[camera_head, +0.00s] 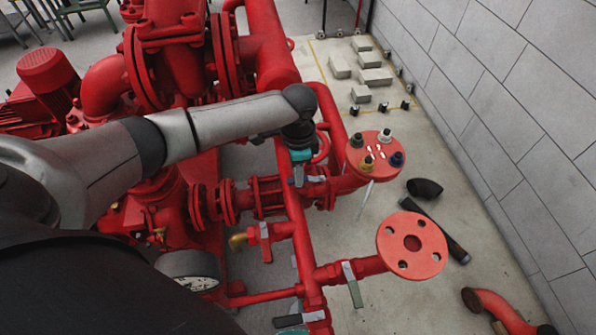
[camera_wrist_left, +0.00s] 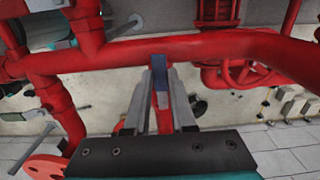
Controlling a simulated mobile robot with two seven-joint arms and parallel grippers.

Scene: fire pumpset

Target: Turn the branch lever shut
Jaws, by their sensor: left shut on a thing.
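My left gripper (camera_head: 299,172) reaches over the red pipework from the left and points down at the upright red pipe in the middle. In the left wrist view its two grey fingers (camera_wrist_left: 162,92) are shut on a narrow lever (camera_wrist_left: 159,75), with a blue-grey part and red showing between them, beside a red pipe. I take this as the branch lever; its far end and its angle are mostly hidden. In the head view a grey handle (camera_head: 316,179) shows right beside the fingertips; I cannot tell if it is the same part. My right gripper is out of view.
A red flange plate with colored caps (camera_head: 375,152) stands close right of my gripper.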

